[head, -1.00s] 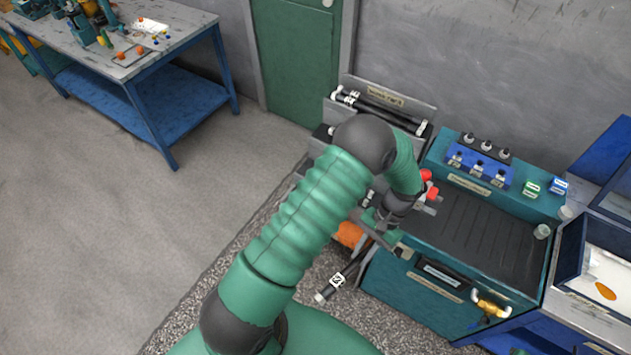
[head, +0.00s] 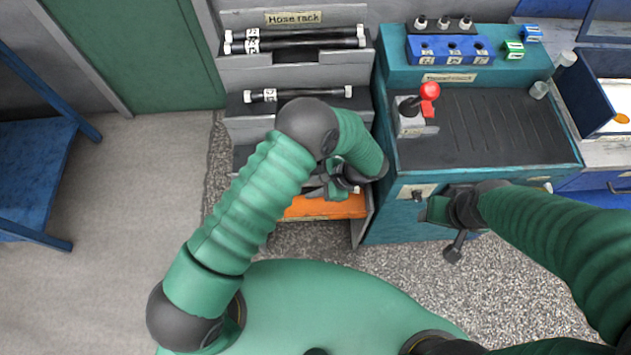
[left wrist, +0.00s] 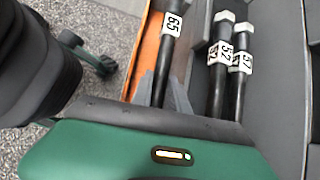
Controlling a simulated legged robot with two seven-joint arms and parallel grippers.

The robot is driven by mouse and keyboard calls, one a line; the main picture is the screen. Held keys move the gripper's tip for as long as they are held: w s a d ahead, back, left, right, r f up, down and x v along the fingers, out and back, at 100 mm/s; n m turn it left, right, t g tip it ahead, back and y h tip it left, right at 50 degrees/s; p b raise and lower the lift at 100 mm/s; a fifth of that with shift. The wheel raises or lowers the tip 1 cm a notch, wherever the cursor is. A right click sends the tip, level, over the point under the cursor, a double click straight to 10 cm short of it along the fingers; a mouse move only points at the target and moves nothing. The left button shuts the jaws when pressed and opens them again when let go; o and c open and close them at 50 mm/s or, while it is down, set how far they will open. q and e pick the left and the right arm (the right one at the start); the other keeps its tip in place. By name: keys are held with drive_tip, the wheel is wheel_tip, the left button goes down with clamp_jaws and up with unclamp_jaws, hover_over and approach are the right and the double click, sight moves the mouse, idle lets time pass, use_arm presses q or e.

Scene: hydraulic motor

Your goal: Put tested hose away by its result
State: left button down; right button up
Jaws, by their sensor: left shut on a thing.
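My left gripper (head: 322,190) is low in front of the hose rack (head: 292,68), just above the orange bin (head: 322,207). In the left wrist view its grey fingers are shut on a black hose with a white label 65 (left wrist: 172,24). The hose lies beside the bin's orange wall (left wrist: 148,48); whether it touches the bin cannot be told.
Several hoses lie on the rack's upper tiers. The teal test bench (head: 480,125) stands right of the rack, with a red-knobbed lever (head: 430,92) and a blue port block (head: 450,50). A blue table (head: 35,170) is at the left. The floor between is clear.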

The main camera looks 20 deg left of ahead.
use_arm(q)
drive_tip(key=shift+w+d+f, duration=0.1)
drive_tip(key=shift+w+f, duration=0.05)
drive_tip(key=shift+f, duration=0.1)
drive_tip(key=shift+a, duration=0.25)
drive_tip(key=b+x, duration=0.2)
drive_tip(key=x, duration=0.2)
drive_tip(key=shift+d+f+b, duration=0.1)
drive_tip(key=shift+b, duration=0.2)
drive_tip(key=f+b, duration=0.1)
drive_tip(key=d+f+b, duration=0.1)
drive_tip(key=f, duration=0.1)
drive_tip(key=d+f+b, duration=0.1)
drive_tip(key=shift+f+b, duration=0.3)
drive_tip(key=shift+b, duration=0.05)
drive_tip(key=shift+a+f, duration=0.1)
drive_tip(key=shift+a, duration=0.5)
drive_tip(key=shift+d, duration=0.65)
drive_tip(key=shift+a, duration=0.1)
use_arm(e)
wheel_tip(320, 180, down, 6)
drive_tip(key=a, duration=0.1)
drive_tip(key=shift+s+f, duration=0.15)
drive_tip(key=shift+s, duration=0.05)
use_arm(q)
drive_tip(key=shift+a, duration=0.1)
use_arm(e)
drive_tip(key=shift+a, duration=0.25)
